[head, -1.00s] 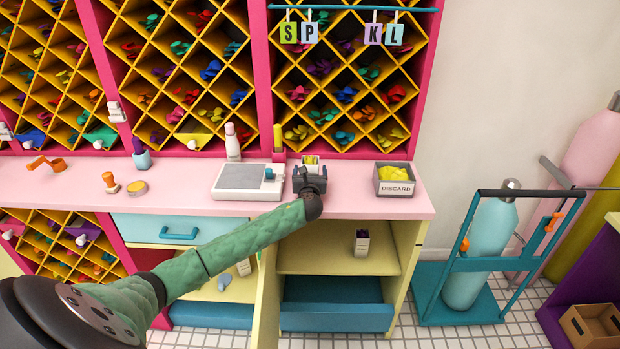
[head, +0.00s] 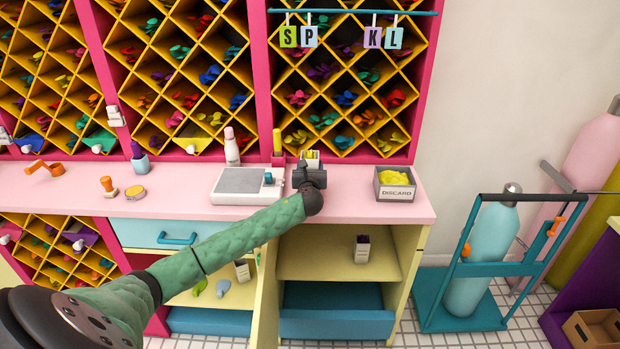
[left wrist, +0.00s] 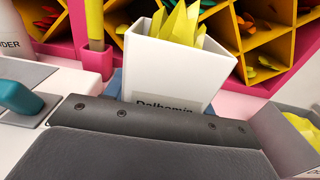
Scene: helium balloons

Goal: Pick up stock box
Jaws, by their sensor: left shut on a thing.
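The stock box is a small white open-topped box (left wrist: 165,68) with yellow balloons standing out of its top. Its front label is partly hidden by my gripper in the left wrist view. In the head view the stock box (head: 312,156) shows just behind my left gripper (head: 309,174), over the back of the pink counter. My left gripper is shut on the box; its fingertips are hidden. I cannot tell whether the box's bottom touches the counter. My right gripper is not in view.
A grey DISCARD bin (head: 397,195) with yellow balloons stands to the right on the pink counter (head: 350,205). A white scale-like device (head: 245,183) is to the left. A balloon rack (head: 345,90) rises behind. A cabinet door (head: 266,300) stands open below.

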